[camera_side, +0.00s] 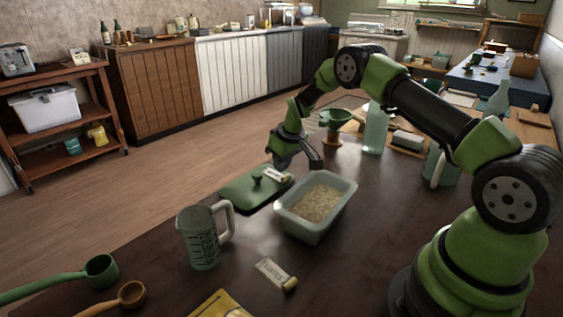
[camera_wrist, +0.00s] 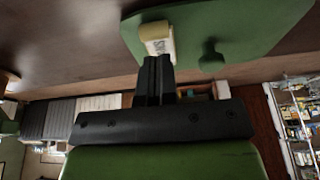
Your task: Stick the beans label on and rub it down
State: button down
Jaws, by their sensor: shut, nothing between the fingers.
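A green lid (camera_side: 243,193) with a round knob lies on the dark table. A small cream label (camera_side: 276,175) with dark print lies on the lid near its far edge. It also shows in the wrist view (camera_wrist: 158,45), with a yellowish curled end. I cannot read its print. My gripper (camera_side: 284,164) is shut and empty, tilted down over the label. In the wrist view the closed fingertips (camera_wrist: 157,60) are at the label's near end; I cannot tell whether they press on it. A second label (camera_side: 272,268) with a yellowish rolled end lies on the table near the front.
An open pale-green tub (camera_side: 345,200) of pale dry contents stands right of the lid. A glass measuring jug (camera_side: 198,240) stands in front of the lid. A green scoop (camera_side: 100,270) and a wooden scoop (camera_side: 130,294) lie front left. A green bottle (camera_side: 375,130) stands behind.

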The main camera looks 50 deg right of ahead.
jog(key=shift+f, duration=0.35)
jog(key=shift+w, duration=0.45)
notch_tip(320, 180, up, 7)
dwell(0.9)
